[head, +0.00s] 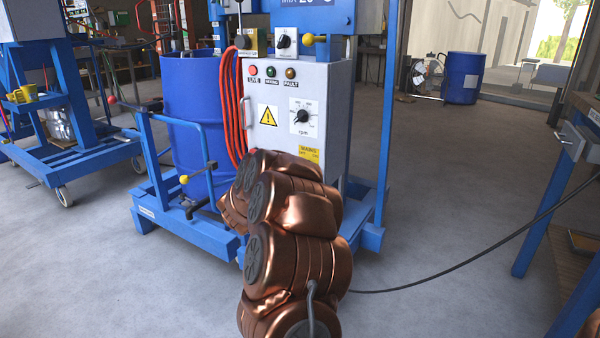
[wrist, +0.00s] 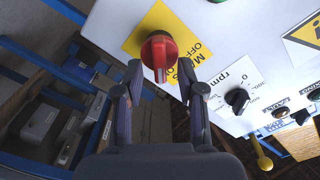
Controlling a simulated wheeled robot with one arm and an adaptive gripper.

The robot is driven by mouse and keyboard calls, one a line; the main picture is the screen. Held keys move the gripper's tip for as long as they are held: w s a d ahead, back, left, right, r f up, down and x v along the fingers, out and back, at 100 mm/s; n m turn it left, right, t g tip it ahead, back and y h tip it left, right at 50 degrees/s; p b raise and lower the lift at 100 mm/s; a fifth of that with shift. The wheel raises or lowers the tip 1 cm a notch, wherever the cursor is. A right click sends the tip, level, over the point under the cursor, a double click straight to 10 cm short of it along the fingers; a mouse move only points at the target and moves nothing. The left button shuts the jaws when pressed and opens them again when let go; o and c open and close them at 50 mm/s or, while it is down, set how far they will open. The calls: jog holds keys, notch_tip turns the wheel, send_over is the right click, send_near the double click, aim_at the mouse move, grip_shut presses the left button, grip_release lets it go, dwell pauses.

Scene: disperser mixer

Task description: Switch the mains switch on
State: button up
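The mains switch is a red rotary knob (wrist: 159,50) on a yellow plate (wrist: 143,38), shown upside down or tilted in the wrist view. Its handle points toward my gripper. My gripper (wrist: 160,77) is open, with one finger on each side of the handle's near end. I see a gap on both sides, and contact is not evident. In the head view, part of the yellow mains label (head: 309,154) shows low on the grey control cabinet (head: 335,105). My arm hides the knob and gripper there.
The rpm dial (wrist: 237,98) sits beside the switch, with a warning sign (head: 268,115) on the same panel. Red hose (head: 229,110) hangs at the cabinet's left, next to a blue drum (head: 190,95). A black cable (head: 450,263) crosses the floor at right.

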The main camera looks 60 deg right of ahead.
jog(key=a, duration=1.2)
jog(key=shift+s, duration=0.25)
